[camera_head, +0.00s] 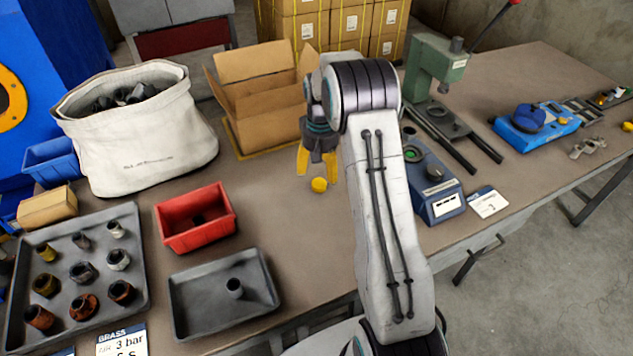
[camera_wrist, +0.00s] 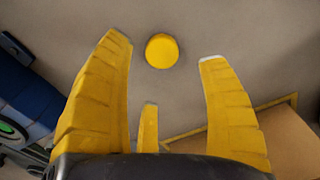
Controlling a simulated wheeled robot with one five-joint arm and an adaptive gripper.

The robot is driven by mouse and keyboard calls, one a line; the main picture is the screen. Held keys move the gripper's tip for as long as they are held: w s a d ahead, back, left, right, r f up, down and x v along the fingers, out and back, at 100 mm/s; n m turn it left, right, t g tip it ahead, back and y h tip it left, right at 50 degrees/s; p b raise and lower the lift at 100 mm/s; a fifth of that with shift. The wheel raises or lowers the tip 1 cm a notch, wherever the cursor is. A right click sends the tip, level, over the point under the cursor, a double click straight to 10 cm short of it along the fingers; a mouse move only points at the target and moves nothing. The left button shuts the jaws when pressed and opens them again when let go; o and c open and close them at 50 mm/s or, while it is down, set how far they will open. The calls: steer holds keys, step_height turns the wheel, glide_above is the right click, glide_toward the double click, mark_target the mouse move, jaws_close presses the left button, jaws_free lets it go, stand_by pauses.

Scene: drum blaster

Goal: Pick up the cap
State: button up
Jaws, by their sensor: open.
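The cap is a small round yellow disc (camera_head: 319,185) lying on the brown table top in the head view, just below my gripper. In the wrist view the cap (camera_wrist: 162,51) lies beyond and between my fingertips, with bare table around it. My gripper (camera_head: 317,171) is open, with yellow fingers pointing down, above the table. The wrist view shows my gripper (camera_wrist: 167,45) with its fingers spread and nothing between them. The fingers appear apart from the cap.
An open cardboard box (camera_head: 265,105) stands behind my gripper. A red bin (camera_head: 197,217) and a grey tray (camera_head: 222,325) with one small part lie to the left. A blue device (camera_head: 432,185) stands right of my arm. A green press (camera_head: 435,68) stands behind it.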

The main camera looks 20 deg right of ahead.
mark_target(319, 183)
steer(key=shift+a+f, duration=0.1)
steer(key=shift+f, duration=2.95)
steer(key=c, duration=0.9)
